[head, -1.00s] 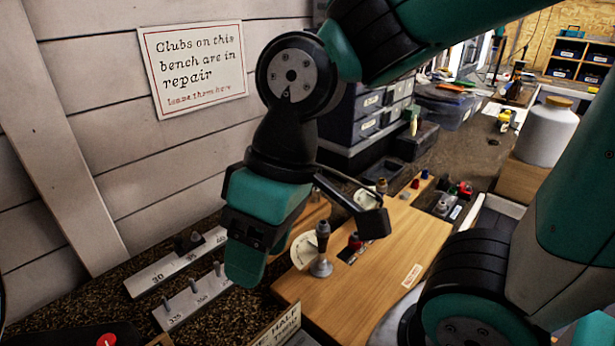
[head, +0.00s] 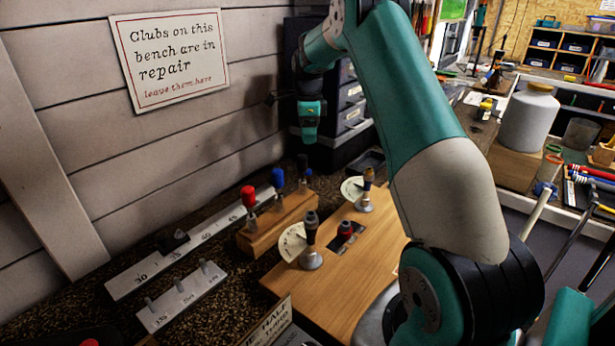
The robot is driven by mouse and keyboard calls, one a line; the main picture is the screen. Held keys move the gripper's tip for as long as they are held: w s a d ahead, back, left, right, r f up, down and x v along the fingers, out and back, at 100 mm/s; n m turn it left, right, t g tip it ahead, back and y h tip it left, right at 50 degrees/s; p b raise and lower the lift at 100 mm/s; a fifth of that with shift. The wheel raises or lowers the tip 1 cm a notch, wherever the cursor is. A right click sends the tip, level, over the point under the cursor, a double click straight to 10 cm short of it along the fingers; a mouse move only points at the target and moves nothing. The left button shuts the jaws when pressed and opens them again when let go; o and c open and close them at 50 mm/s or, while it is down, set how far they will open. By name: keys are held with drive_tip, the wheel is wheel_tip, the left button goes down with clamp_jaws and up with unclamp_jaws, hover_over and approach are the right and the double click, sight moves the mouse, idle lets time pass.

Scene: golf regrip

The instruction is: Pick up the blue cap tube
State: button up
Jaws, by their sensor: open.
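The blue cap tube (head: 278,179) stands upright in a small wooden block (head: 279,226) on the bench. A red-capped tube (head: 248,197) stands in the same block to its left, and a dark-capped tube (head: 303,168) stands to its right. My gripper (head: 308,132) is small in the picture, up and to the right of the blue cap tube, in front of dark drawers. It is open, apart from the tubes, and nothing shows in it. The exact gap between its fingers is hard to make out.
A wooden board (head: 345,270) with dial stands lies right of the block. A white numbered strip (head: 150,272) and a pegged strip (head: 182,298) lie to the left. Dark drawers (head: 345,100) stand behind. My arm covers part of the right side.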

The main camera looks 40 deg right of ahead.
sight(307, 175)
wheel_tip(307, 175, down, 9)
drive_tip(key=shift+f+p, duration=0.1)
drive_tip(key=shift+p, duration=1.1)
drive_tip(key=shift+a+f+p, duration=0.1)
drive_tip(key=shift+f+p, duration=1.3)
drive_tip(key=shift+f, duration=1.35)
drive_tip(key=c, duration=1)
drive_tip(key=shift+r, duration=0.1)
